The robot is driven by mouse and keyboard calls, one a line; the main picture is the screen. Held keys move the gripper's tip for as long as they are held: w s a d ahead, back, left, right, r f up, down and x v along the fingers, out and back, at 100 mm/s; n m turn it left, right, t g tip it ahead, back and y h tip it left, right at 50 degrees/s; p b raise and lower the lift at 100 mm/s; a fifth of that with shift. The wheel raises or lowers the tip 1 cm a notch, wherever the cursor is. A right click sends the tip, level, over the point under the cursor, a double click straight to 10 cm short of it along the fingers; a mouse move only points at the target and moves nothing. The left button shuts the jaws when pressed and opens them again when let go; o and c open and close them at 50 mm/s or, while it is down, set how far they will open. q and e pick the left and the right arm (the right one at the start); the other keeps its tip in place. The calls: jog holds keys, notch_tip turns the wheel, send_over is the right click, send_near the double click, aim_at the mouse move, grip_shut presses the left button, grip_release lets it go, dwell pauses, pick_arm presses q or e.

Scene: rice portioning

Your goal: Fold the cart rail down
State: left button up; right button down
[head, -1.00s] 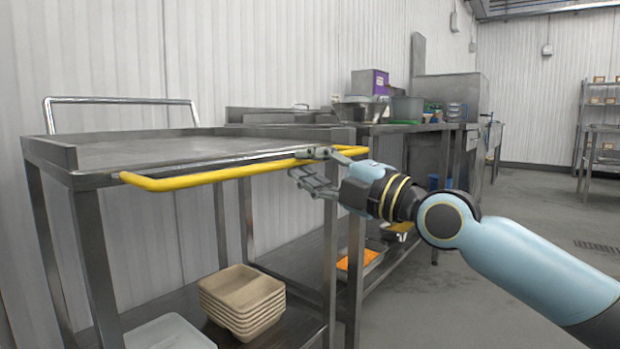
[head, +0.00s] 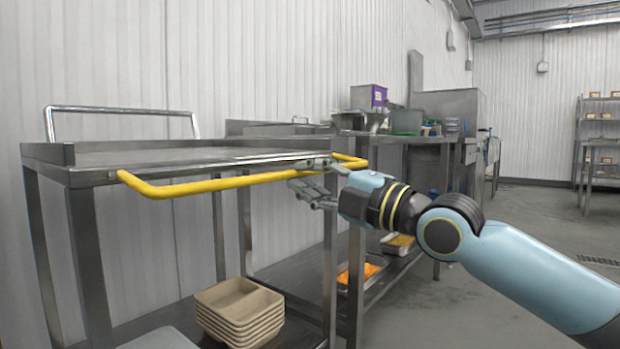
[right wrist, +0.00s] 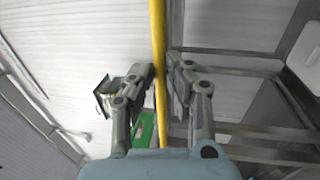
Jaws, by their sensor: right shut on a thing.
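The yellow cart rail (head: 235,182) is a bent bar along the near side of the steel cart (head: 85,235). It sticks out a little below the cart's top edge. My right gripper (head: 313,182) is shut on the rail near its right end. In the right wrist view the rail (right wrist: 157,30) runs upright between the two fingers of my right gripper (right wrist: 161,82). My left gripper is not in view.
A silver handle (head: 120,109) stands at the cart's far left. Stacked beige trays (head: 240,305) sit on the lower shelf. A steel counter (head: 400,138) with containers stands behind at the right.

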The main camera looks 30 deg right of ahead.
jog(key=c, duration=1.3)
grip_release()
jog(key=shift+w+a, duration=0.1)
jog(key=shift+w, duration=0.1)
jog(key=shift+c, duration=0.2)
notch_tip(320, 180, up, 10)
